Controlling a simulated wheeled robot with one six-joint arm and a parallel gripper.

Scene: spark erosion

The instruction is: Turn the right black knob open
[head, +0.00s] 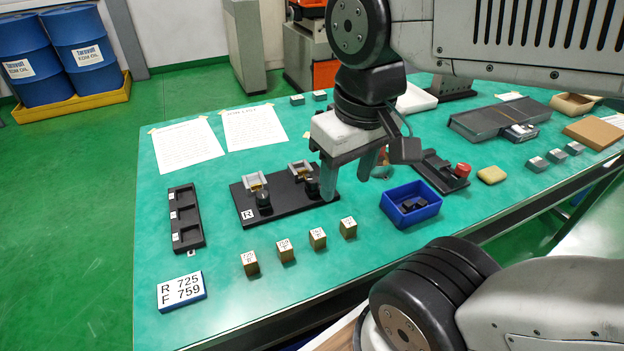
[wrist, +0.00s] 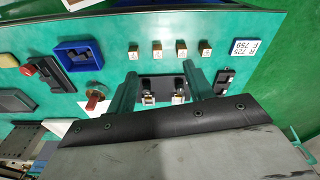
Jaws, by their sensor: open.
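A black base plate (head: 290,207) marked R lies on the green table and carries two small metal holders, each with a black knob in front. The left black knob (head: 264,200) is in full view. The right black knob (head: 313,187) is partly hidden behind my finger in the head view. My gripper (head: 348,184) is open and empty, pointing down just right of the right knob and apart from it, as far as I can tell.
Several small brass blocks (head: 285,251) stand in front of the plate. A blue bin (head: 411,204) with black parts and a red-buttoned box (head: 446,171) are to the right. A black tray (head: 185,218) lies left. The number card (head: 182,292) is front left.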

